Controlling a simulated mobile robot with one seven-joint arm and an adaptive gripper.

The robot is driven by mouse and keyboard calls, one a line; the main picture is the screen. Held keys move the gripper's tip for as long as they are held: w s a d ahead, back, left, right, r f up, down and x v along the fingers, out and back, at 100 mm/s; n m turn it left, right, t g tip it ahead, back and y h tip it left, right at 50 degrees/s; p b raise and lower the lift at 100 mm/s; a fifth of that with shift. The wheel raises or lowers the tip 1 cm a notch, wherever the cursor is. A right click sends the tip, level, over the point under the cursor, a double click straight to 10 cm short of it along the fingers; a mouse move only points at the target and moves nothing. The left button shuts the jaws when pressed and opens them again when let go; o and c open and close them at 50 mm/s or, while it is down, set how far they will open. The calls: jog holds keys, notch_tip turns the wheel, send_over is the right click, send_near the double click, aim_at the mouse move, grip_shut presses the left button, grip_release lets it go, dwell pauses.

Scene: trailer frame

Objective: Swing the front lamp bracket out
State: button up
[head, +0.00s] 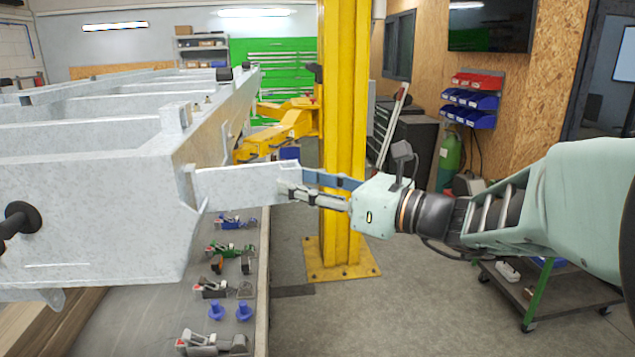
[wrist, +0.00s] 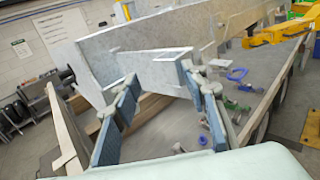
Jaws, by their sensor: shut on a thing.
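The front lamp bracket (head: 240,186) is a flat grey galvanised plate. In the head view it sticks out to the right from the front corner of the trailer frame (head: 90,200). My gripper (head: 287,182) comes from the right and is shut on the bracket's outer end. In the wrist view the bracket (wrist: 160,71) lies between the two blue-padded fingers of my gripper (wrist: 160,80), with the trailer frame (wrist: 130,42) behind it. The bracket's hinge at the frame corner is too small to make out.
A yellow lift post (head: 342,120) stands just behind my gripper. Below the bracket, a grey bench (head: 250,300) holds several latches and blue parts. A low trolley (head: 545,295) stands at lower right. Open floor lies between bench and trolley.

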jog(key=o, duration=0.5)
jog(key=shift+s+a+r+n+g, duration=0.1)
jog(key=shift+s+a+n+g, duration=0.15)
jog(key=shift+a, duration=0.3)
jog(key=shift+s+a+n+g, duration=0.15)
jog(key=shift+s+a, duration=0.15)
jog(key=shift+a, duration=0.25)
jog(key=shift+d, duration=0.2)
jog(key=v, duration=1.2)
jog(key=shift+w+d+f+m+t, duration=0.2)
jog(key=shift+d+f+m+t, duration=0.1)
jog(key=shift+d, duration=0.1)
